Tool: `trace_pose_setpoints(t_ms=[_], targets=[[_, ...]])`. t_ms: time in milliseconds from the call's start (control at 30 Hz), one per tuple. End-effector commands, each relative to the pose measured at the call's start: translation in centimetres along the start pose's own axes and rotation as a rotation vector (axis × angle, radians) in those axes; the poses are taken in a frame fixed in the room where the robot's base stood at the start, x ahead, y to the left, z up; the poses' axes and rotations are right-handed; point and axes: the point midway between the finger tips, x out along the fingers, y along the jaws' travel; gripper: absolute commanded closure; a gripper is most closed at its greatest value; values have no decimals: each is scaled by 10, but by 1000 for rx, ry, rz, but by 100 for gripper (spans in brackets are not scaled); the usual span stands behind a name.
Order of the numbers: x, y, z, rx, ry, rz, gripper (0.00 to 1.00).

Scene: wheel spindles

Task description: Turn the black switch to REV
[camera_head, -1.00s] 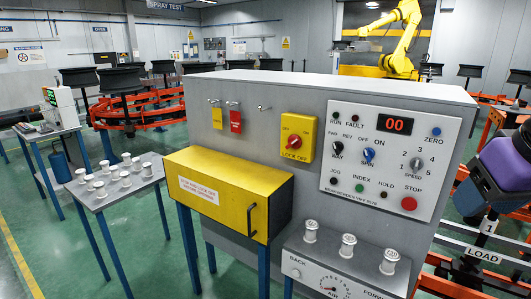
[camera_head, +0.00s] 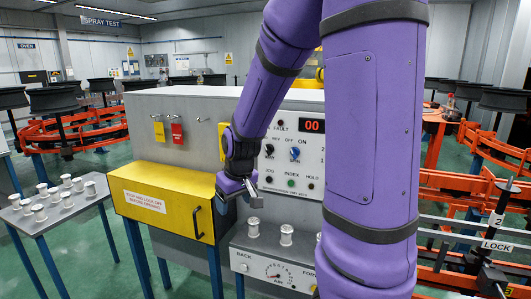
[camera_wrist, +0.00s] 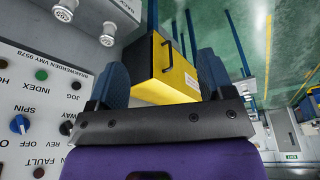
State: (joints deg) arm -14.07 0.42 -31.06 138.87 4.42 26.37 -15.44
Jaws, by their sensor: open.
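The black switch (camera_head: 268,149) sits on the white control panel (camera_head: 300,122), left of the blue SPIN switch (camera_head: 294,153). Which way its pointer faces is too small to tell. In the wrist view the black switch (camera_wrist: 66,127) shows at the left, partly cut off by my gripper's body, with WAY lettering beside it. My gripper (camera_head: 240,199) is open and empty, in front of the cabinet, below and left of the black switch and apart from it. In the wrist view its two fingers (camera_wrist: 162,62) stand wide apart, with the yellow box beyond them.
The yellow box (camera_head: 150,180) with a handle juts out left of my gripper. A lower ledge with white knobs (camera_head: 286,234) and a gauge (camera_head: 280,270) stands below the panel. A small table of white spools (camera_head: 40,212) is at the left.

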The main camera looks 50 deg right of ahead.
Motion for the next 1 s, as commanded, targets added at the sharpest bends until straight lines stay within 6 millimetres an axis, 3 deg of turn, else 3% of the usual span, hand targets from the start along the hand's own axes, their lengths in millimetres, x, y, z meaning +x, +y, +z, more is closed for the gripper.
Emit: trace_pose_setpoints(t_ms=[33, 200, 500, 767, 1000], targets=[[16, 8, -2, 0, -20, 29, 26], [58, 39, -9, -17, -54, 142, 26], [110, 104, -14, -99, -104, 398, 26], [122, 160, -24, -234, -136, 663, 26], [107, 199, -50, -415, -152, 931, 26]])
